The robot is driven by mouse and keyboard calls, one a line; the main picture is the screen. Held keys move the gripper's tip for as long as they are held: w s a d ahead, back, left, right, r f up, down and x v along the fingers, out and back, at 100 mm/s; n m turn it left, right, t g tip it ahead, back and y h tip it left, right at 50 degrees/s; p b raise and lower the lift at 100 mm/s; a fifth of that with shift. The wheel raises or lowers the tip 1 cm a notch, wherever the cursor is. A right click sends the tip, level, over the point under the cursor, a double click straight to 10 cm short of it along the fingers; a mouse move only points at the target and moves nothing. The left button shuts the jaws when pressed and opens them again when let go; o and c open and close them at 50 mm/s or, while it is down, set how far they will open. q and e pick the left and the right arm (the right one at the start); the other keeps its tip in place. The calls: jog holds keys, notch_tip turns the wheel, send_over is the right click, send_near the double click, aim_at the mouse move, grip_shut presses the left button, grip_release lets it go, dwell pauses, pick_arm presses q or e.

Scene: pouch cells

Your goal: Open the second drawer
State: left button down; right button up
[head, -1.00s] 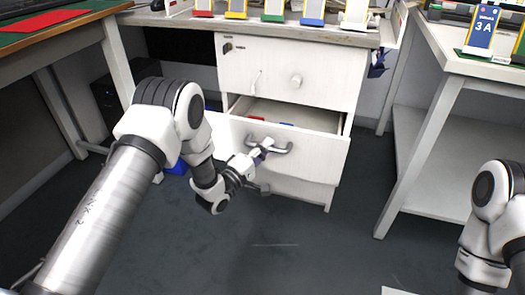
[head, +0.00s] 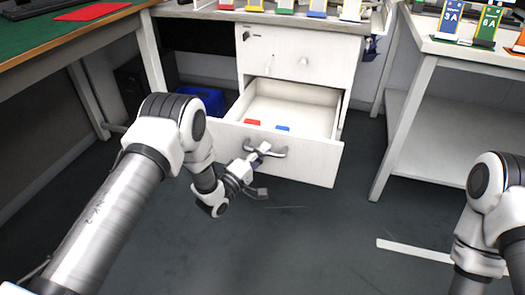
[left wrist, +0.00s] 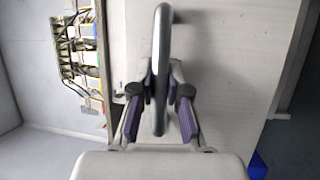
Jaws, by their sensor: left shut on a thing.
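The second drawer (head: 312,163) of the white cabinet is pulled well out, and its inside shows. A red item (head: 252,122) and a blue item (head: 283,128) lie in it near the front panel. My left gripper (head: 262,152) is shut on the drawer's curved grey handle (head: 281,153). In the left wrist view the handle (left wrist: 163,50) stands between the two fingers (left wrist: 160,108). My right arm shows at the right edge of the head view, but its gripper is out of frame.
The top drawer (head: 300,57) above is closed. A white side table (head: 430,57) stands at the right and a green-topped desk (head: 75,38) at the left. A blue bin (head: 203,100) sits on the floor left of the cabinet. Dark floor in front is clear, with a white strip at right.

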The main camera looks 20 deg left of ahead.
dwell(0.3)
pick_arm(q)
jog(key=c, duration=1.1)
grip_release()
jog(key=shift+c, duration=0.2)
jog(key=shift+s, duration=0.1)
jog(key=v, duration=1.2)
